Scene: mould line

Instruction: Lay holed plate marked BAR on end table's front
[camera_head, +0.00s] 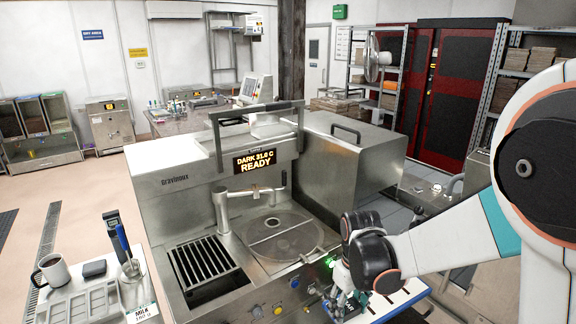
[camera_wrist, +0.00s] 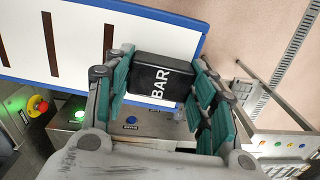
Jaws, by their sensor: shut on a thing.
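The black plate (camera_wrist: 150,82) marked BAR in white letters is between the green-padded fingers of my gripper (camera_wrist: 162,66) in the wrist view. My gripper is shut on it. No holes show on the face I see. A white table top with a blue rim (camera_wrist: 185,22), likely the end table, lies beyond the plate, with several dark brown strips across it. The plate overlaps the table's blue edge in this view; I cannot tell its height above it.
The steel machine (camera_head: 285,238) reading READY stands left of my gripper, with lit buttons on its front. A red button (camera_wrist: 38,105) and a green light show near the table edge in the wrist view. A cart with a mug (camera_head: 53,271) is at the far left.

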